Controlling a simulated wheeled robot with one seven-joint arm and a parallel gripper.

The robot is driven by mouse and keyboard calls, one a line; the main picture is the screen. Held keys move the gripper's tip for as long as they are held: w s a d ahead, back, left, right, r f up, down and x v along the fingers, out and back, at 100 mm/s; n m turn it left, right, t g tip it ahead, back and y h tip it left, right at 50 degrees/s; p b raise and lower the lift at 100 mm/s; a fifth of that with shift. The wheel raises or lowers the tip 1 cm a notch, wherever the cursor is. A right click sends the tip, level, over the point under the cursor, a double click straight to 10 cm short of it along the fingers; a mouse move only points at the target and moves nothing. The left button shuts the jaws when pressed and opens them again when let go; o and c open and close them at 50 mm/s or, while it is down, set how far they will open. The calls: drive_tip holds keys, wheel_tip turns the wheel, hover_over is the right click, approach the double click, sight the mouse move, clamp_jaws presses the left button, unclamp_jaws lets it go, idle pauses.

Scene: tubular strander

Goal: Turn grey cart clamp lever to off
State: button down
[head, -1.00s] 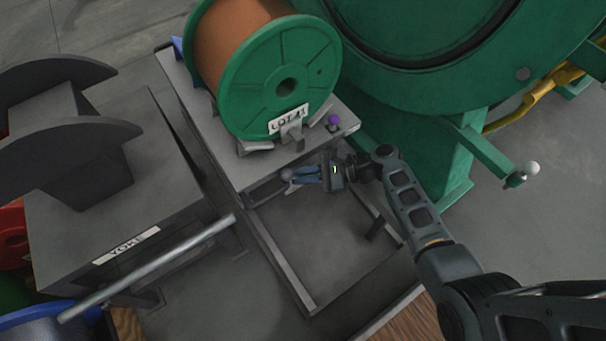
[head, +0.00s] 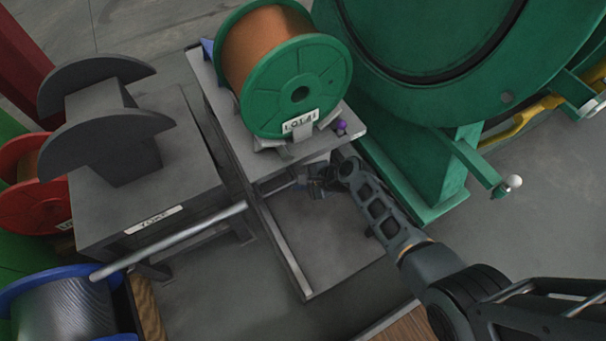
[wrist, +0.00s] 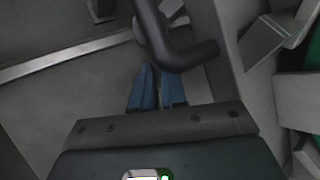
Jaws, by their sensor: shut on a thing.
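The grey cart (head: 282,232) stands in the middle of the head view, with a copper-coloured spool on a green reel (head: 325,85) on its top. My gripper (head: 306,184) is low at the cart's front, under the top's edge. In the wrist view its blue fingers (wrist: 157,88) are close together and reach under a dark bent bar (wrist: 185,52). My gripper is shut on the lever.
A purple knob (head: 341,124) stands on the cart top's right corner. The large green machine (head: 440,160) is close on the right. The yoke stand (head: 150,200) with its metal rod (head: 170,240) is on the left.

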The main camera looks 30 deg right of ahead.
drive_tip(key=shift+a+f+h+p, duration=0.15)
drive_tip(key=shift+f+h+p, duration=0.15)
drive_tip(key=shift+h+p, duration=0.15)
drive_tip(key=c, duration=1.4)
unclamp_jaws()
drive_tip(key=shift+c, duration=0.2)
drive_tip(key=p+v, duration=0.4)
drive_tip(key=v, duration=0.3)
drive_tip(key=shift+s+r, duration=0.2)
drive_tip(key=shift+r, duration=0.1)
